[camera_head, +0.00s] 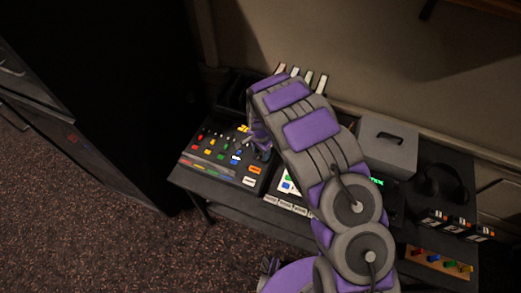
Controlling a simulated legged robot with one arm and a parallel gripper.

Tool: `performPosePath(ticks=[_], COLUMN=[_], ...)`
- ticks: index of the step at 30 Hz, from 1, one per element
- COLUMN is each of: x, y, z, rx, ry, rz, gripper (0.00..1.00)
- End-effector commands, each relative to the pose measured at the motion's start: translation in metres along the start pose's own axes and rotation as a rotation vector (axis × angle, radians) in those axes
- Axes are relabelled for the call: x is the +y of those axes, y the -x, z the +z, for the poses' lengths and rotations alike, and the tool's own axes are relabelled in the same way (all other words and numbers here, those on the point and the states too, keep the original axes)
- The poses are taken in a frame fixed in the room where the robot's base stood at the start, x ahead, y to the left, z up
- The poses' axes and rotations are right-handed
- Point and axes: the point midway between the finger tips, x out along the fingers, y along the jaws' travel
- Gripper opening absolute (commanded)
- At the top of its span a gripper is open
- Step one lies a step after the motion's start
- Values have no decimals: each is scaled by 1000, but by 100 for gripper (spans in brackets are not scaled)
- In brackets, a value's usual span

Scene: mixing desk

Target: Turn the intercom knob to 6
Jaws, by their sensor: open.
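The mixing console (222,158) with rows of small coloured knobs and buttons stands at the left of the desk. I cannot tell which knob is the intercom knob, and no number markings are readable. My grey and purple arm reaches up over the desk and bends down at its far end. My gripper (261,150) is small and dark in the view, over the right side of the console, partly covered by my own arm. It is open, and I see nothing between its fingers. I cannot tell whether it touches a knob.
A second panel (288,205) with lit buttons is partly behind my arm. A grey box (388,145), headphones (444,185), small dark boxes (455,224) and a wooden strip with coloured knobs (440,263) are at the right. A dark cabinet (110,90) rises at the left.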

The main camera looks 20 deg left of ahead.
Motion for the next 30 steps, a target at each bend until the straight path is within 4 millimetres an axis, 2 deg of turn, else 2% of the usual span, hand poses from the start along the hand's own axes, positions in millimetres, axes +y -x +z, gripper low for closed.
performPosePath(ticks=[5, 8, 24, 30], x=[1, 1, -2, -3], y=[4, 14, 129, 159], z=[0, 0, 0, 0], rx=[-1, 0, 1, 1], ry=[0, 0, 0, 0], rz=[0, 0, 1, 2], gripper=[48, 48, 48, 48])
